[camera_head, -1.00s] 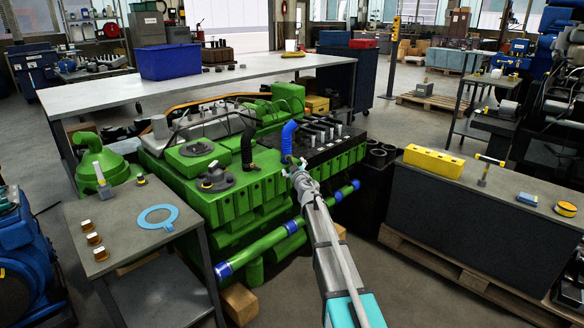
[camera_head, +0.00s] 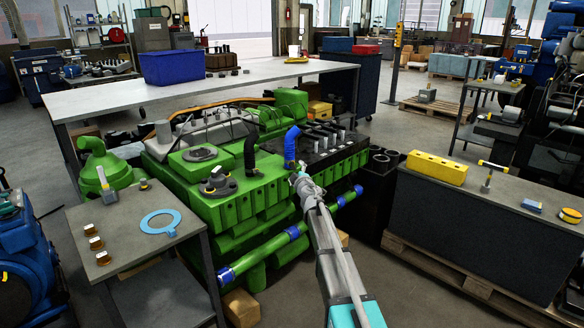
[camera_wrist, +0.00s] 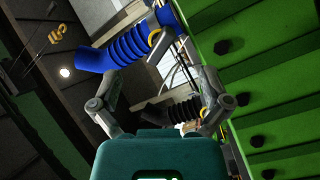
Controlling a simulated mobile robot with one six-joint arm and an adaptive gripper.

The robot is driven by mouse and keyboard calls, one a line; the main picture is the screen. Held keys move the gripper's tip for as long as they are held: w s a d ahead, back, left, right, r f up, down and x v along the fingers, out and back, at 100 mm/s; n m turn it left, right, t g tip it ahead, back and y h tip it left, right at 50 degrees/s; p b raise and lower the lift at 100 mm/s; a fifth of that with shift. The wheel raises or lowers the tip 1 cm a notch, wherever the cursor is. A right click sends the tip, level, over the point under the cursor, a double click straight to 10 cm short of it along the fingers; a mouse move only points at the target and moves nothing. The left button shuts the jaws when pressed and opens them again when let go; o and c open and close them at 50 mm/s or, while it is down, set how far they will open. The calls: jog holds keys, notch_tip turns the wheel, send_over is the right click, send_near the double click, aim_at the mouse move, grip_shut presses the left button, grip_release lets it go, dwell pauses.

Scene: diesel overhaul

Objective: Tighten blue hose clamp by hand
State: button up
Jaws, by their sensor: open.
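The blue ribbed hose (camera_head: 291,146) stands on the right part of the green engine, its lower end close to my gripper (camera_head: 299,180). In the wrist view the blue hose (camera_wrist: 128,50) runs across the upper middle, beyond my gripper (camera_wrist: 155,88). In the head view the clamp is too small to tell. I cannot tell whether a finger touches the hose.
The green engine (camera_head: 225,208) fills the middle; its green side wall (camera_wrist: 270,80) lies close on the right in the wrist view. A black hose (camera_head: 249,155) stands left of the blue one. A grey side table (camera_head: 125,250) and a dark bench (camera_head: 470,215) flank the engine.

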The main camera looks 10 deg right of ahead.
aim_at(293, 167)
jog(key=n, duration=0.3)
jog(key=shift+n, duration=0.4)
jog(key=n, duration=0.3)
jog(key=shift+n, duration=0.4)
jog(key=n, duration=0.3)
jog(key=shift+n, duration=0.4)
jog(key=n, duration=0.3)
jog(key=shift+n, duration=0.4)
jog(key=n, duration=0.3)
jog(key=shift+n, duration=0.4)
jog(key=n, duration=0.3)
jog(key=shift+n, duration=0.4)
jog(key=n, duration=0.6)
jog(key=shift+w+n, duration=0.25)
jog(key=shift+n, duration=0.15)
jog(key=shift+w+a, duration=0.15)
jog(key=shift+w, duration=1)
jog(key=shift+w+a, duration=0.15)
jog(key=shift+w, duration=0.95)
